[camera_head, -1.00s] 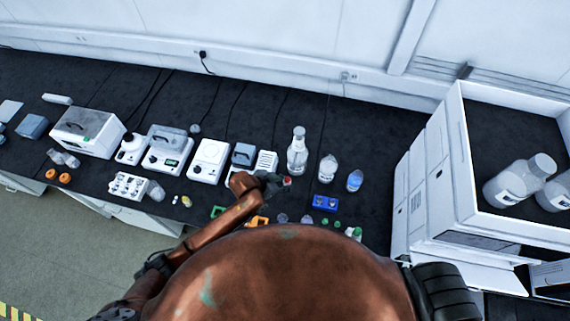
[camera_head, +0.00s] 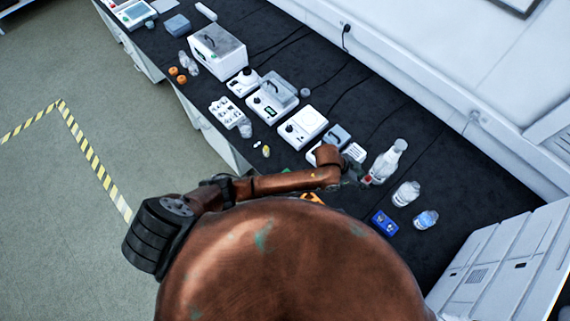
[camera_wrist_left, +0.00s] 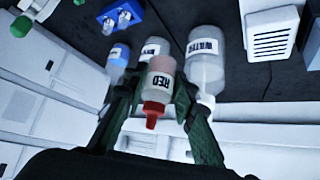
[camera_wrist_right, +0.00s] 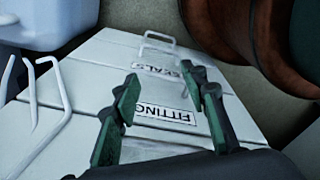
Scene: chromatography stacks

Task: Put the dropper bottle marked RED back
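The dropper bottle marked RED (camera_wrist_left: 161,80), with a pinkish body and red cap, sits between the fingers of my left gripper (camera_wrist_left: 160,92) in the left wrist view. The fingers are closed in on both sides of it. In the head view my left gripper (camera_head: 354,174) is above the dark bench beside a tall clear bottle (camera_head: 385,162), and the red cap (camera_head: 367,180) shows at it. A blue rack (camera_head: 385,223) with small items stands to the right. My right gripper (camera_wrist_right: 168,95) is open and empty in front of white drawers labelled FITTINGS (camera_wrist_right: 190,80).
Two smaller labelled bottles, one clear (camera_head: 405,193) and one blue (camera_head: 426,219), stand right of the tall one. A white device (camera_head: 302,127) and other instruments line the bench to the left. A white cabinet (camera_head: 510,255) bounds the right side.

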